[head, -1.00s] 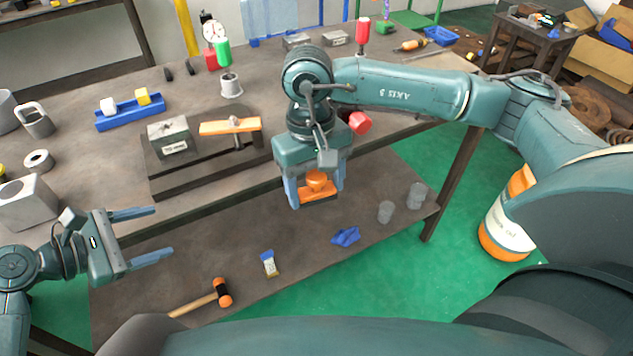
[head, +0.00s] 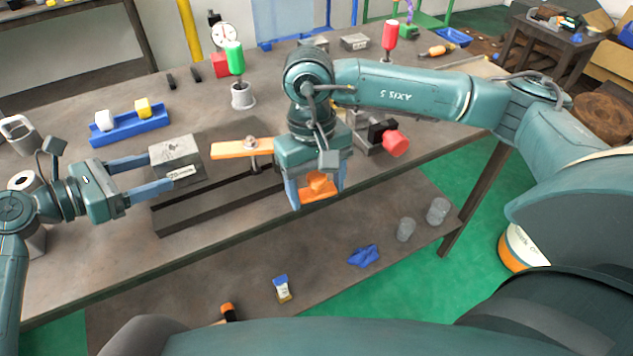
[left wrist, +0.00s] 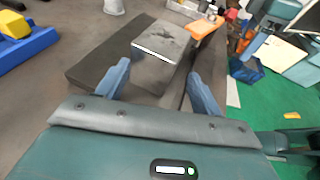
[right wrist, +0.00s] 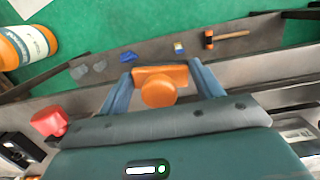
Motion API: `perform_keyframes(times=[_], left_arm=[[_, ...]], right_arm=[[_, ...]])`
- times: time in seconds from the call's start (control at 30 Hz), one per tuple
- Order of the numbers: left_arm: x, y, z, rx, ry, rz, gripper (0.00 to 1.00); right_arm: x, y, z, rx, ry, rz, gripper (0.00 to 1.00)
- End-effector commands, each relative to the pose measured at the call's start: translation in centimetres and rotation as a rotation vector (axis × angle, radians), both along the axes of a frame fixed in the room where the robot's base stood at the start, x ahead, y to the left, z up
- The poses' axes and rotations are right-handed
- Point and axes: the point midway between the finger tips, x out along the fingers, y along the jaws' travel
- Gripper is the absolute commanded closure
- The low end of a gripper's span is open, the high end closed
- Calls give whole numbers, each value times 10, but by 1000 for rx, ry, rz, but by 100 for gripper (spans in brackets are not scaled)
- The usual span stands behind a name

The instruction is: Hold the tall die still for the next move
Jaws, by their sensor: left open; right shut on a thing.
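A grey block with a label (head: 175,156), which I take to be the tall die, stands on a dark base plate (head: 222,197). My left gripper (head: 158,172) is open, its blue fingertips at the block's near left end. In the left wrist view the grey block (left wrist: 163,45) lies ahead, between the lines of the two spread fingers (left wrist: 160,83); contact cannot be told. My right gripper (head: 316,193) is shut on an orange piece with a round knob (head: 317,181), near the bench's front edge. The orange piece also shows in the right wrist view (right wrist: 160,90).
An orange bar with a nut (head: 235,149) lies beside the block, towards my right gripper. A blue tray (head: 132,130) with white and yellow cubes stands behind left. A red-knobbed device (head: 395,143) is right of my right gripper. A lower shelf (head: 330,275) lies under the bench.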

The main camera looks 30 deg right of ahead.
Motion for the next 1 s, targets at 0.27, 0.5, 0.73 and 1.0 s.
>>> perform_keyframes(times=[0.27, 0.5, 0.73, 1.0], left_arm=[[9, -35, -9, 1, 4, -3, 34], [13, -48, -15, 2, 2, -4, 34], [12, -50, -17, 2, 3, -7, 34], [12, -50, -17, 2, 4, -10, 44]], right_arm=[[0, 0, 3, 0, -1, 0, 53], [0, 0, 6, 0, 0, 0, 53], [0, 0, 5, 0, 0, 0, 53], [0, 0, 5, 0, 0, 0, 53]])
